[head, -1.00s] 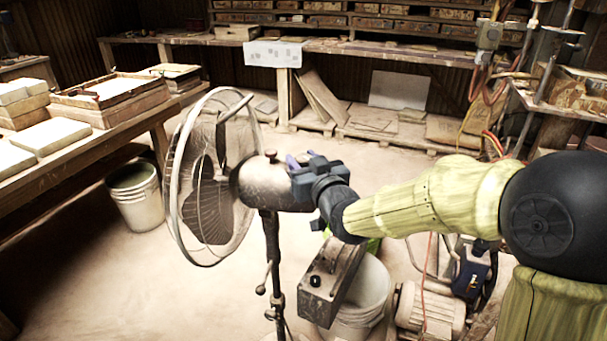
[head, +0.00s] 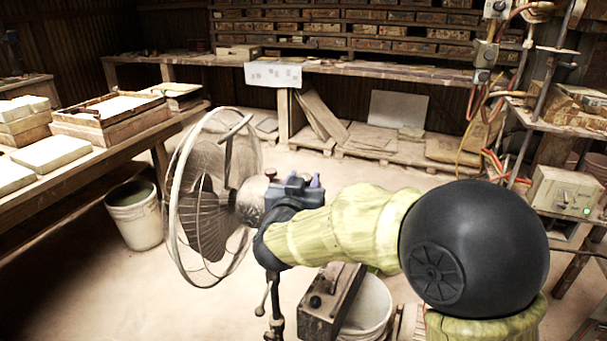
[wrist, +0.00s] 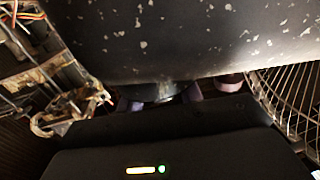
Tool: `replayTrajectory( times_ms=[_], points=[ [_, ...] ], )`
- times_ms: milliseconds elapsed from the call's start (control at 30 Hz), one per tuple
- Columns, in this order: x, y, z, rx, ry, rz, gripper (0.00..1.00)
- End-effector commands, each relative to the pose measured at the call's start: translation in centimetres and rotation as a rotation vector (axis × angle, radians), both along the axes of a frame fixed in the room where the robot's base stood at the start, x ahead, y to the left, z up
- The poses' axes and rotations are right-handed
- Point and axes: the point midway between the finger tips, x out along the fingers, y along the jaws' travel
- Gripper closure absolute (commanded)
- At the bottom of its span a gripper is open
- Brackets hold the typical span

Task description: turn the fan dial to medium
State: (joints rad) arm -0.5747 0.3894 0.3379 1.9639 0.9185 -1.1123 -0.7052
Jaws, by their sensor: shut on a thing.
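The fan (head: 212,195) stands on a dark pole at the middle left, its round wire guard facing left. Its motor housing (head: 249,202) is partly hidden behind my arm; in the wrist view the housing (wrist: 190,35) fills the top, dark with chipped paint. My gripper (head: 304,181) is at the rear of the housing, its purple fingertips showing. In the wrist view my gripper (wrist: 163,96) is shut on a small greyish part under the housing, seemingly the fan dial (wrist: 165,90). The dial is mostly hidden, and its setting cannot be read.
The wire guard (wrist: 295,100) is close at the right in the wrist view. A grey box (head: 333,298) and a white bucket (head: 372,305) stand below my arm. A table with trays (head: 75,165) is at the left. Open floor lies behind the fan.

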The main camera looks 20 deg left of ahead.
Motion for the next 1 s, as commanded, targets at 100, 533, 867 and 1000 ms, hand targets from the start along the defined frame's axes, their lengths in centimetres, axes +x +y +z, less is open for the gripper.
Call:
replayTrajectory(
  times_ms=[100, 533, 867, 1000],
  points=[
    [-0.03, 0.2, 0.36, -0.001, 0.002, -0.075, 0.87],
    [0.04, 0.01, 0.07, 0.001, 0.0, -0.212, 0.87],
    [0.05, -0.02, 0.06, 0.003, -0.001, -0.214, 0.87],
    [0.05, -0.02, 0.06, 0.003, -0.001, -0.214, 0.43]
  ],
)
